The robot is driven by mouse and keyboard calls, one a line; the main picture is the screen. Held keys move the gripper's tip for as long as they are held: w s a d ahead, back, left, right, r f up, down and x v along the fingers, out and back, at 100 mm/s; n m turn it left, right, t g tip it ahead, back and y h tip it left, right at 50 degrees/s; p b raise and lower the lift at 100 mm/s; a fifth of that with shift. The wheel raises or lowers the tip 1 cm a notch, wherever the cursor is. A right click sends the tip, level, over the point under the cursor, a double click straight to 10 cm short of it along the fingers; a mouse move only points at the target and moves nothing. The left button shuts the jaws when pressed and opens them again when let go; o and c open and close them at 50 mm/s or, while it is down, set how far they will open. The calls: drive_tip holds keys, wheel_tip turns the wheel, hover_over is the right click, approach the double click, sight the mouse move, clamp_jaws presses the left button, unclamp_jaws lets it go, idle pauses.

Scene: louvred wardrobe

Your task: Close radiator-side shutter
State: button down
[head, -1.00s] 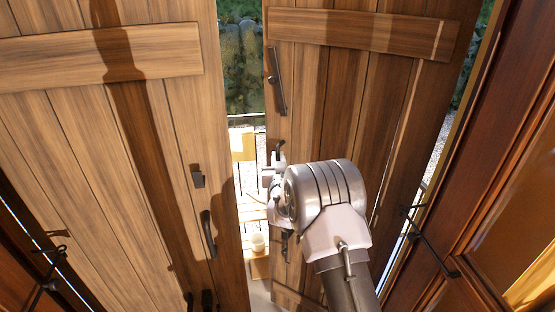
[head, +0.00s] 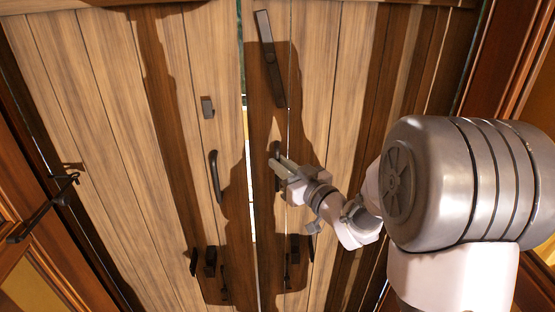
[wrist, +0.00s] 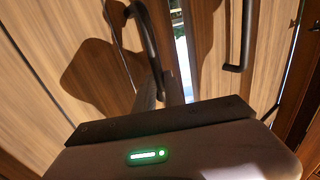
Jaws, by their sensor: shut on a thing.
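Two tall wooden plank shutters stand side by side in the head view, the left one (head: 105,120) and the right one (head: 325,100). They are almost together, with a thin bright slit between them. My gripper (head: 277,166) is shut on the dark curved handle (head: 275,149) of the right shutter, near its inner edge. No radiator shows.
A dark pivoting bar (head: 270,60) is on the right shutter's upper part, and a small dark block (head: 207,107) is on the left shutter. Small bolts (head: 209,262) sit low on the shutters. Reddish-brown window frames with a dark stay (head: 45,208) flank both sides.

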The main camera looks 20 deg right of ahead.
drive_tip(key=s, duration=0.1)
drive_tip(key=s+n+y, duration=0.1)
drive_tip(key=s, duration=0.1)
drive_tip(key=shift+s+f+g+y, duration=0.15)
drive_tip(key=shift+s+g+y, duration=0.15)
drive_tip(key=shift+s+a, duration=0.1)
drive_tip(key=c, duration=1.6)
unclamp_jaws()
drive_tip(key=shift+s, duration=0.15)
drive_tip(key=shift+o, duration=0.8)
drive_tip(key=shift+s, duration=0.15)
